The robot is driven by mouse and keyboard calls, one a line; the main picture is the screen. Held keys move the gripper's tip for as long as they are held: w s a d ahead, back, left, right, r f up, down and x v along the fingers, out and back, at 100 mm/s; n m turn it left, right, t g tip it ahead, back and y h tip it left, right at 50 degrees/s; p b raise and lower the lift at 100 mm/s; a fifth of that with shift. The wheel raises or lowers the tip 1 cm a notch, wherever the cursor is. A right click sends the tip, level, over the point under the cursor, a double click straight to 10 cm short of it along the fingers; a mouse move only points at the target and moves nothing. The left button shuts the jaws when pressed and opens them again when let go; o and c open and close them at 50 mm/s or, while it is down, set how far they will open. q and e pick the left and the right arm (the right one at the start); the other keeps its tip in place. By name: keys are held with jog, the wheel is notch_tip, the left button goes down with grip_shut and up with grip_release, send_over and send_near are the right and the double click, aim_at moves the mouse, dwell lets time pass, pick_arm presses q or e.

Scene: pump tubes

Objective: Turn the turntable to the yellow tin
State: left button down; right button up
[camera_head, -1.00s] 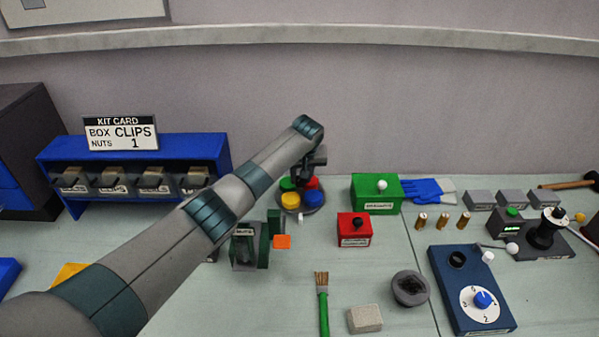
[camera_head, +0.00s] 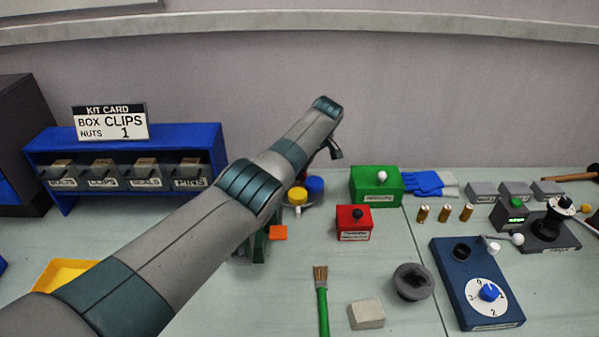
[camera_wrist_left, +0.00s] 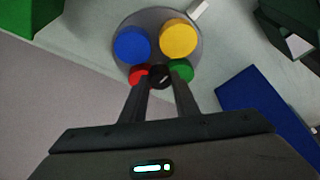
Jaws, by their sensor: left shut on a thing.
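The round grey turntable (camera_wrist_left: 155,14) carries four tins: blue (camera_wrist_left: 132,44), yellow (camera_wrist_left: 178,37), red (camera_wrist_left: 138,74) and green (camera_wrist_left: 181,70). A dark centre knob (camera_wrist_left: 160,77) stands between them. My left gripper (camera_wrist_left: 160,92) is shut on this knob, one finger on each side. A white marker (camera_wrist_left: 198,9) lies at the turntable's rim, with the yellow tin closest to it. In the head view the yellow tin (camera_head: 297,196) is at the front by the marker (camera_head: 298,211), and the blue tin (camera_head: 315,185) is behind right. My left arm hides the rest there. My right gripper is not in view.
A green box (camera_head: 376,187) and a red box (camera_head: 353,225) stand right of the turntable. A green block with an orange square (camera_head: 278,233) stands in front. The blue bin rack (camera_head: 130,140) is at the left. A brush (camera_head: 322,300) lies on clear table in front.

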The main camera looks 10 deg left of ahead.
pick_arm(q)
jog(key=shift+w+r, duration=0.1)
jog(key=c, duration=1.4)
grip_release()
jog(key=shift+o, duration=0.2)
jog(key=shift+s+d+r, duration=0.2)
jog(key=shift+d+r, duration=0.05)
jog(key=shift+r, duration=0.4)
jog(key=b+v, duration=0.3)
jog(key=v, duration=1.3)
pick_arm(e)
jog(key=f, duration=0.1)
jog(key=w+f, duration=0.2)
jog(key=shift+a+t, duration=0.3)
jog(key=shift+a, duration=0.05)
pick_arm(q)
jog(key=shift+f, duration=0.15)
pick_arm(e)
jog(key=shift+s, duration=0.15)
